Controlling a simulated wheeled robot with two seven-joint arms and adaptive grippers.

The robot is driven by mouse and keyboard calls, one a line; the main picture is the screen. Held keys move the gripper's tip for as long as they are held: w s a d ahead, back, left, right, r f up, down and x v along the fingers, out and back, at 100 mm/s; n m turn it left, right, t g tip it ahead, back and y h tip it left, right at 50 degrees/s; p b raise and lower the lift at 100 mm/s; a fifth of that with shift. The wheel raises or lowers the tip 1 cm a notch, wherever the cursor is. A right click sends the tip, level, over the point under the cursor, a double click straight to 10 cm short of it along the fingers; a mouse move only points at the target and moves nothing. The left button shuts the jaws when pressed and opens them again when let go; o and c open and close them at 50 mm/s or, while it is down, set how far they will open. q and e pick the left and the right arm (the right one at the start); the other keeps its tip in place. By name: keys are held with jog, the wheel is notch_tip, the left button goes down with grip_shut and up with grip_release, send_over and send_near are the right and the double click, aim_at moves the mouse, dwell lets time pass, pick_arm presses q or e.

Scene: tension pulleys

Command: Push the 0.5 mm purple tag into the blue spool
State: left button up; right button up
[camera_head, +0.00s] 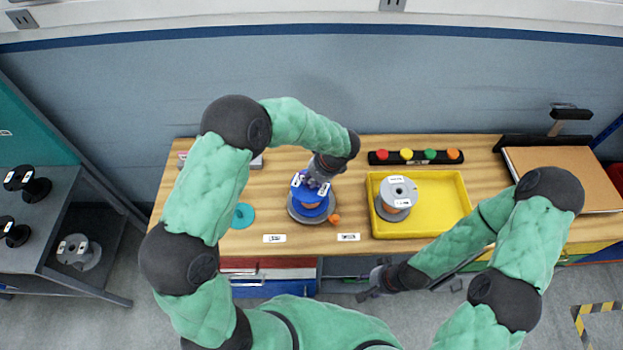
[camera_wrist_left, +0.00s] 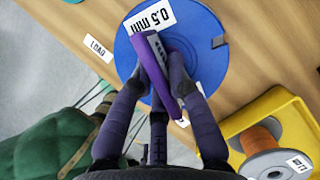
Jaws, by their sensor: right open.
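The blue spool (camera_head: 301,192) sits on a grey disc (camera_head: 294,212) on the wooden table in the head view. In the left wrist view the blue spool (camera_wrist_left: 204,32) fills the upper middle and bears a white 0.5 mm label (camera_wrist_left: 151,22). My left gripper (camera_wrist_left: 163,72) is over the spool's face, its fingers closed around the purple tag (camera_wrist_left: 154,67). My right gripper (camera_head: 372,284) is open and empty, in front of the table edge.
A yellow tray (camera_head: 440,205) holding a grey spool (camera_head: 398,187) with orange winding stands to the right. A black rack (camera_head: 416,157) with coloured knobs lies behind it. A teal disc (camera_head: 243,215) lies left of the blue spool. White labels (camera_head: 275,238) line the front edge.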

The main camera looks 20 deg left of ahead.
pick_arm(q)
jog(key=o, duration=0.3)
jog(key=v, duration=1.2)
jog(key=shift+f, duration=0.1)
